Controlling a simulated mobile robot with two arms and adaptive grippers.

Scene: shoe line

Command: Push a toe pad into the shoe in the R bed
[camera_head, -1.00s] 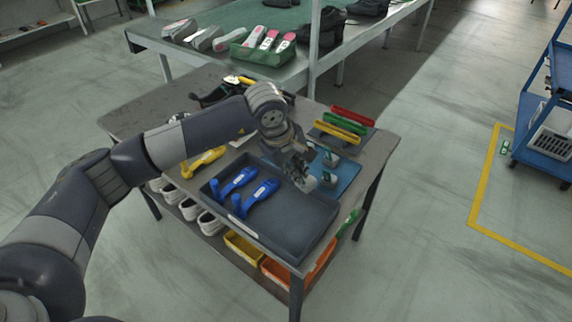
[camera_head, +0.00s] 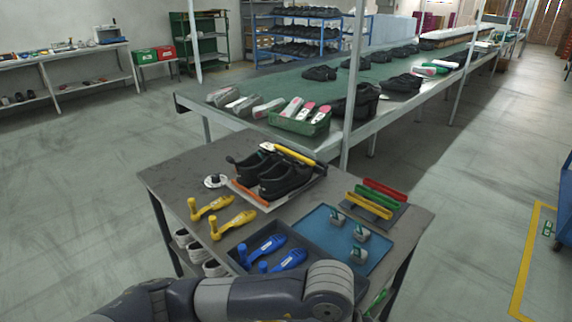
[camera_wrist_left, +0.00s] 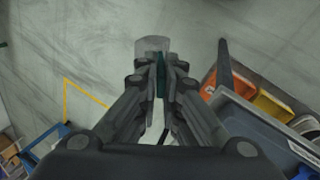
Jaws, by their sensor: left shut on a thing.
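My left gripper (camera_wrist_left: 160,78) is shut on a pale grey toe pad (camera_wrist_left: 153,46) with a dark green part between the fingers, clear of the table. In the head view my left arm crosses the bottom edge, and its gripper is out of view. Several toe pads are in sight: three grey-and-green ones (camera_head: 361,233) stand on the blue mat (camera_head: 322,222). Two black shoes (camera_head: 270,174) sit side by side in the beds at the table's back; the bed letters are too small to read. My right gripper is not in view.
Yellow shoe trees (camera_head: 232,222) and a dark tray (camera_head: 240,258) with blue shoe trees (camera_head: 265,249) lie near the beds. A rack of red, green and yellow bars (camera_head: 372,203) stands at right. The conveyor (camera_head: 300,140) runs behind the table.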

